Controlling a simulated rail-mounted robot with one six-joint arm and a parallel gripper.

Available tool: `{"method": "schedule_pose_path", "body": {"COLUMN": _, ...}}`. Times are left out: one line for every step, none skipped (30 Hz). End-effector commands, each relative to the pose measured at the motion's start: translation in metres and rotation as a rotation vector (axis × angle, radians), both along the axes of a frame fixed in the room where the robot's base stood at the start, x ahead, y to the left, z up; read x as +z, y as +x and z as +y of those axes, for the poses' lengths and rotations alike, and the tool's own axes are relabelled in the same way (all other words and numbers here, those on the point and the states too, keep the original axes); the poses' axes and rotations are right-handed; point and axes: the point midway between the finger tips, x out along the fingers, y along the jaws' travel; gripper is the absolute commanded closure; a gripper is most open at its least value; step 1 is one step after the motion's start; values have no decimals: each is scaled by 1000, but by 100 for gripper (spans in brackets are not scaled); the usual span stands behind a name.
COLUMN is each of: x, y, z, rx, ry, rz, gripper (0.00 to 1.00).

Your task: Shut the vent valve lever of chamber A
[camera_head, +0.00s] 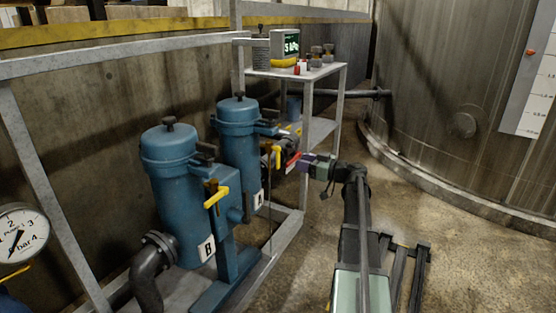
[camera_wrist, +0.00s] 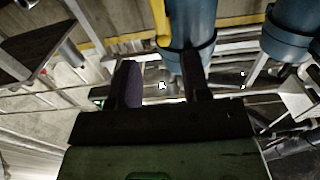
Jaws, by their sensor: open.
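Chamber A (camera_head: 238,140) is the farther blue canister, marked with an A plate. A yellow lever (camera_head: 277,158) points down at its right side, and a red lever (camera_head: 293,163) is just beside it. I cannot tell for sure which is the vent valve lever. My gripper (camera_head: 302,163) is at the red lever in the head view; contact cannot be told. In the wrist view my gripper (camera_wrist: 160,72) has its two dark fingers spread, with nothing clearly held between them. A yellow lever (camera_wrist: 160,22) stands beyond the fingertips, beside a blue canister (camera_wrist: 195,28).
Chamber B (camera_head: 175,200) is nearer, with its own yellow lever (camera_head: 216,197). A metal frame rail (camera_head: 120,54) crosses in front. A shelf table (camera_head: 318,72) with a display stands behind chamber A. A large tank (camera_head: 450,110) is at right; the floor between is open.

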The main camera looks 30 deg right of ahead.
Motion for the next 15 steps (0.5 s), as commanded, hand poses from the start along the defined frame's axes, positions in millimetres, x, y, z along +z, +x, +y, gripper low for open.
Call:
{"method": "schedule_pose_path", "body": {"x": 0, "y": 6, "z": 3, "rx": 1, "ry": 1, "rz": 0, "gripper": 56}}
{"method": "schedule_pose_path", "body": {"x": 0, "y": 11, "z": 5, "rx": 2, "ry": 0, "rz": 1, "gripper": 56}}
{"method": "schedule_pose_path", "body": {"x": 0, "y": 18, "z": 10, "rx": 4, "ry": 0, "rz": 1, "gripper": 56}}
{"method": "schedule_pose_path", "body": {"x": 0, "y": 24, "z": 13, "rx": 4, "ry": 0, "rz": 1, "gripper": 56}}
{"method": "schedule_pose_path", "body": {"x": 0, "y": 31, "z": 16, "rx": 3, "ry": 1, "rz": 2, "gripper": 56}}
{"method": "schedule_pose_path", "body": {"x": 0, "y": 40, "z": 21, "rx": 5, "ry": 1, "rz": 2, "gripper": 56}}
{"method": "schedule_pose_path", "body": {"x": 0, "y": 46, "z": 25, "rx": 4, "ry": 1, "rz": 2, "gripper": 56}}
{"method": "schedule_pose_path", "body": {"x": 0, "y": 53, "z": 28, "rx": 4, "ry": 1, "rz": 2, "gripper": 56}}
{"method": "schedule_pose_path", "body": {"x": -1, "y": 61, "z": 32, "rx": 5, "ry": 1, "rz": 2, "gripper": 56}}
{"method": "schedule_pose_path", "body": {"x": -1, "y": 67, "z": 35, "rx": 4, "ry": 1, "rz": 2, "gripper": 56}}
{"method": "schedule_pose_path", "body": {"x": -1, "y": 72, "z": 38, "rx": 3, "ry": 1, "rz": 2, "gripper": 56}}
{"method": "schedule_pose_path", "body": {"x": -1, "y": 78, "z": 42, "rx": 4, "ry": 1, "rz": 2, "gripper": 56}}
{"method": "schedule_pose_path", "body": {"x": -1, "y": 82, "z": 44, "rx": 4, "ry": 1, "rz": 3, "gripper": 56}}
{"method": "schedule_pose_path", "body": {"x": -1, "y": 85, "z": 45, "rx": 3, "ry": 2, "rz": 3, "gripper": 56}}
{"method": "schedule_pose_path", "body": {"x": -1, "y": 88, "z": 47, "rx": 2, "ry": 2, "rz": 3, "gripper": 56}}
